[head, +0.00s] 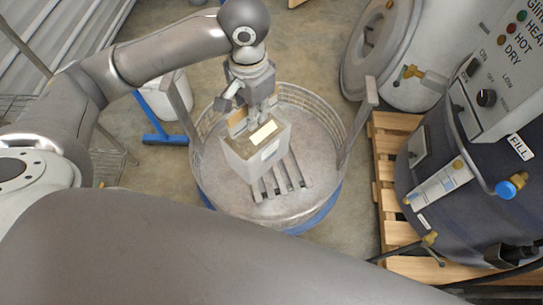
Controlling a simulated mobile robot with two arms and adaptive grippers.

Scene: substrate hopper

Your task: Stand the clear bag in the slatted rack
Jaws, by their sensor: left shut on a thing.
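The clear bag (246,164) is a greyish, see-through block with brown matter and a pale label showing at its top. My left gripper (261,116) comes down from above and is shut on the bag's top. The bag looks roughly upright. The slatted rack (292,176) is a set of grey parallel slats on the floor of a round basket. The bag overlaps the rack's upper left part in the head view and hides some of it. I cannot tell whether the bag touches the slats or hangs above them. My right gripper is not in view.
The round basket (328,172) has a mesh wall, two upright posts and a blue base. A dark vessel (452,215) with a control panel stands on a wooden pallet (386,190) at right. The basket floor right of the rack is clear.

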